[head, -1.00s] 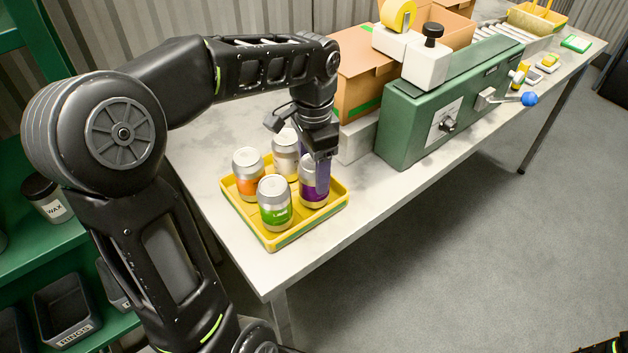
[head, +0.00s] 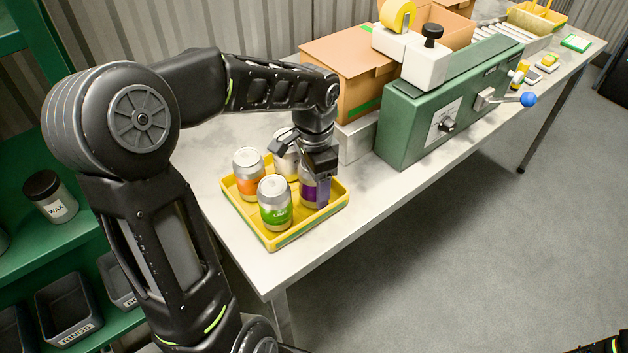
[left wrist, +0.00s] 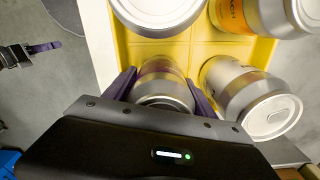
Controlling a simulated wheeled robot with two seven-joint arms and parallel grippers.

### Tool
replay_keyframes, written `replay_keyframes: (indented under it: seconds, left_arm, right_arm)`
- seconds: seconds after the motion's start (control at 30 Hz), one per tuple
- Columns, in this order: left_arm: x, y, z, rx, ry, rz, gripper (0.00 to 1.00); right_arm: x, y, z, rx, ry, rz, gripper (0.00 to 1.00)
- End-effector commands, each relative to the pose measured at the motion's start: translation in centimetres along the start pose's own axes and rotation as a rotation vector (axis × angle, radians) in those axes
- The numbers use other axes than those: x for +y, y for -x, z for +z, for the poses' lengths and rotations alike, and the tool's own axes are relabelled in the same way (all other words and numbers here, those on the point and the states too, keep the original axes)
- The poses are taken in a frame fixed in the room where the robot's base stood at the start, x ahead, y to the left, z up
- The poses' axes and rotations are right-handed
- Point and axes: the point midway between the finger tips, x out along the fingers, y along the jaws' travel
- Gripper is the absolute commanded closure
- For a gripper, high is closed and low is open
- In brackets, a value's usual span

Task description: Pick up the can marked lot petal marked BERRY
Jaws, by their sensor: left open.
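The can with the purple band (head: 308,192) stands upright in the right part of a yellow tray (head: 282,241). My left gripper (head: 314,185) is over this can and partly hides it. In the left wrist view the purple-banded can (left wrist: 162,88) lies between the two purple fingers of my open left gripper (left wrist: 160,80), one on each side. I cannot read its marking. Three other cans stand in the tray: a green-banded one (head: 274,203) in front, an orange-banded one (head: 248,175) at the left, and one (head: 285,160) behind, partly hidden by the gripper.
The tray sits at the near left end of the table (head: 355,205). A cardboard box (head: 345,75) and a green machine (head: 425,120) with a blue-knobbed lever stand to its right. Another gripper (left wrist: 30,52), apparently my right one, shows at the left of the left wrist view.

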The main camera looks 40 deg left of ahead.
Motion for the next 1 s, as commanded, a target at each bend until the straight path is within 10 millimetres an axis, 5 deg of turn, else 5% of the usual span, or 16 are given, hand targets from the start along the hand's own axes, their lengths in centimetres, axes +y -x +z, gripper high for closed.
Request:
replay_keyframes:
  seconds: [0.17, 0.87, 1.0]
  left_arm:
    - [-0.01, 0.02, 0.00, 0.000, 0.000, 0.000, 0.43]
    - [0.00, 0.02, 0.00, 0.000, 0.000, 0.000, 1.00]
    - [-0.02, 0.07, -0.03, 0.001, 0.000, -0.001, 1.00]
  right_arm:
    - [0.00, 0.00, 0.00, 0.000, 0.000, 0.000, 0.64]
    - [0.00, 0.00, 0.00, 0.000, 0.000, 0.000, 0.64]
    - [0.00, 0.01, 0.00, 0.000, 0.000, 0.000, 0.64]
